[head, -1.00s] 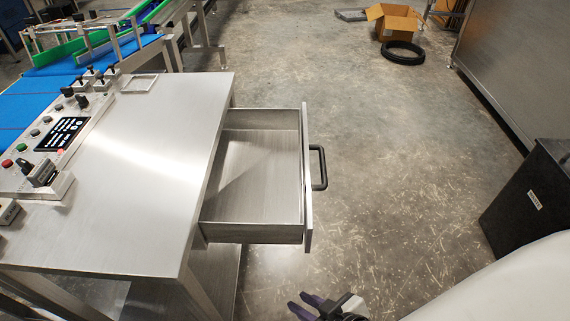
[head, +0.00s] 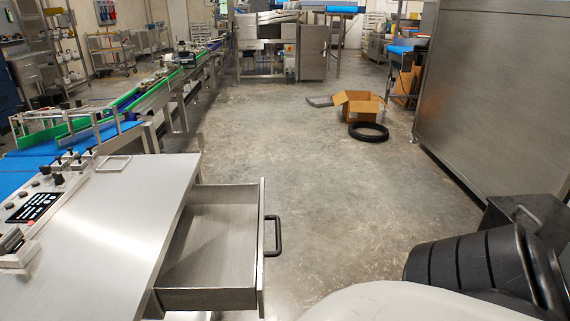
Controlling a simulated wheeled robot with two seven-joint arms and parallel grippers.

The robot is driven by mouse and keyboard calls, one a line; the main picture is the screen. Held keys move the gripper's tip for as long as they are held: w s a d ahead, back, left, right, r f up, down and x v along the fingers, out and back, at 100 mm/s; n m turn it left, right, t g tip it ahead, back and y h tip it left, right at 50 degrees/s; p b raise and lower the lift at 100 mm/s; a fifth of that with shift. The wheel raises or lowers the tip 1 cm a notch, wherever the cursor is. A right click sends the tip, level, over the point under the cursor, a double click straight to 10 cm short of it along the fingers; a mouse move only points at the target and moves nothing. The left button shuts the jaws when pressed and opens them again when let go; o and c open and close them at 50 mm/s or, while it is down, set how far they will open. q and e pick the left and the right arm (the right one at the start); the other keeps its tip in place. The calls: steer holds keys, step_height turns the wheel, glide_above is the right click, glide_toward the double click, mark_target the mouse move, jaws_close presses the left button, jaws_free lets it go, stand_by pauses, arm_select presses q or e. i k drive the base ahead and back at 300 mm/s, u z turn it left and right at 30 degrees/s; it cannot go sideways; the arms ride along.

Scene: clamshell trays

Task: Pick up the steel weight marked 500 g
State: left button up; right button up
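No steel weight marked 500 g can be made out in the head view. A steel table (head: 120,230) stands at the left, with an open drawer (head: 212,238) pulled out on its right side. The part of the drawer's inside that shows looks empty. The drawer front has a black handle (head: 273,236). Neither of my grippers is in view.
A control panel (head: 38,207) and a square steel frame (head: 114,163) are on the table. Conveyors with blue belts (head: 70,142) run behind it. An open cardboard box (head: 357,106) and a black ring (head: 368,131) lie on the floor. The middle floor is clear.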

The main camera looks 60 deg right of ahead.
mark_target(69, 156)
steer(key=k, duration=0.45)
steer(key=z, duration=1.4)
steer(key=i, duration=0.5)
steer(key=z, duration=2.3)
steer(key=i, duration=1.3)
steer(key=u, duration=3.8)
steer(key=i, duration=1)
